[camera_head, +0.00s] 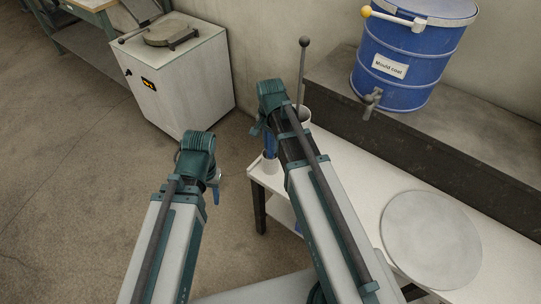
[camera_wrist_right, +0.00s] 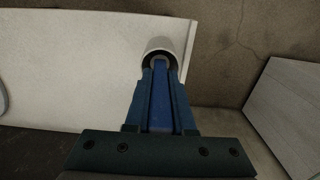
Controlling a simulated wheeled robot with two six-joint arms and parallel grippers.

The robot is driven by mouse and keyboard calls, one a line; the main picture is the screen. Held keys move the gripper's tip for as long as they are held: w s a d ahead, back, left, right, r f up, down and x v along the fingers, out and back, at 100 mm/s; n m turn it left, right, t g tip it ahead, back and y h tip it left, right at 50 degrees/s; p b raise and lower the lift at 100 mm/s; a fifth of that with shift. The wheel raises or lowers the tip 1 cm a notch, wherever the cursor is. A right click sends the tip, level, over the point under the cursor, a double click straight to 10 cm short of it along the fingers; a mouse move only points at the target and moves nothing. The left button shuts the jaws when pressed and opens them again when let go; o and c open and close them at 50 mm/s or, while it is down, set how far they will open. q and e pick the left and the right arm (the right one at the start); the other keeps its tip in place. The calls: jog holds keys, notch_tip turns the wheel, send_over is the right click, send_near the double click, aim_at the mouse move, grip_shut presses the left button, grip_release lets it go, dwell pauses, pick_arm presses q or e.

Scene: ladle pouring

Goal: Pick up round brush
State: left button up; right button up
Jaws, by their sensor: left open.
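The round brush (camera_wrist_right: 160,95), as far as I can tell, is the blue-handled tool whose end stands in a small white cup (camera_wrist_right: 172,46) in the right wrist view. In the head view its blue part (camera_head: 270,146) shows above the cup at the table's left end. My right gripper (camera_wrist_right: 161,82) points down over the cup, its fingers close against both sides of the blue handle. The bristles are hidden in the cup. My left gripper (camera_head: 214,181) is open and empty, off the table's left end, its fingers mostly hidden.
A thin rod with a dark ball top (camera_head: 304,43) rises beside my right wrist near another white cup (camera_head: 305,114). The white table (camera_head: 350,170) carries a round grey disc (camera_head: 430,240). A blue drum (camera_head: 405,60) with a tap stands on a ledge. A white cabinet (camera_head: 190,80) stands behind.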

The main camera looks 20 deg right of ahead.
grip_shut()
jog(key=shift+r, duration=0.15)
notch_tip(320, 180, up, 18)
jog(key=p, duration=1.8)
jog(key=shift+d+f, duration=0.1)
jog(key=shift+f, duration=0.1)
